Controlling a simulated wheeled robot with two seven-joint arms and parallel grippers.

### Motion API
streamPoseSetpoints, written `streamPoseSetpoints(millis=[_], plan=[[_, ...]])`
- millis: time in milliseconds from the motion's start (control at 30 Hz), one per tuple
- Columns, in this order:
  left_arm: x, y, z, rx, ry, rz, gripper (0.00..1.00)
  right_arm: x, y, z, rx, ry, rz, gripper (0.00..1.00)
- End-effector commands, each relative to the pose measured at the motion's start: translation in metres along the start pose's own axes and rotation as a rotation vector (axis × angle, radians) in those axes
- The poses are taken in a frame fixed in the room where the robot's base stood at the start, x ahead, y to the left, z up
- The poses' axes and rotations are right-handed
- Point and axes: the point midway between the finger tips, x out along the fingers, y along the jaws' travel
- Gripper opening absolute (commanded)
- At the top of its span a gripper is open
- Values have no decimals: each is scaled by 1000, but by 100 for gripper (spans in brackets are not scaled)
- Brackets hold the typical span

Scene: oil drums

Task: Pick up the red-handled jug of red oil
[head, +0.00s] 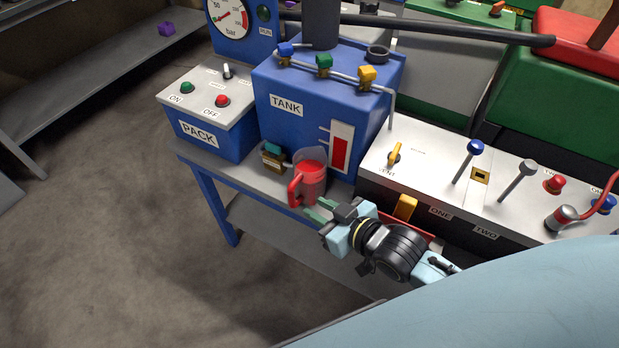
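The jug (313,183) with the red handle stands on the grey bench in front of the blue tank, below the tank's outlet tap. Red oil shows inside its clear-looking body, and the handle faces left toward the front. My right gripper (313,210) has green fingertips and is just in front of the jug's lower part in the picture. Its fingers look parted, with nothing seen between them. I cannot tell whether a fingertip touches the jug. My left gripper is not in view.
The tank (290,125) with its tap (272,155) stands close behind the jug. A PACK control box (215,115) is to the left. A lever panel (440,180) is close on the right. The bench's front edge is near the jug; open floor lies front left.

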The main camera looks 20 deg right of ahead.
Motion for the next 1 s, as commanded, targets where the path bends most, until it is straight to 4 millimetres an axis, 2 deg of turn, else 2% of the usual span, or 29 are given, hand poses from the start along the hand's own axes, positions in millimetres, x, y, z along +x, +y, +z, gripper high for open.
streamPoseSetpoints(millis=[100,300,533,800,1000], plan=[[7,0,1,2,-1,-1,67,26,0,0,1,2,1,26],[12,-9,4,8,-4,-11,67,56,0,0,0,-1,1,26],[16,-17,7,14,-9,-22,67,72,-1,-2,-1,0,0,26],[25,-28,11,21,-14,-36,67,110,-2,-4,0,-2,1,26],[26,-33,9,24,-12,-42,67,115,-2,-5,-1,-3,0,26]])
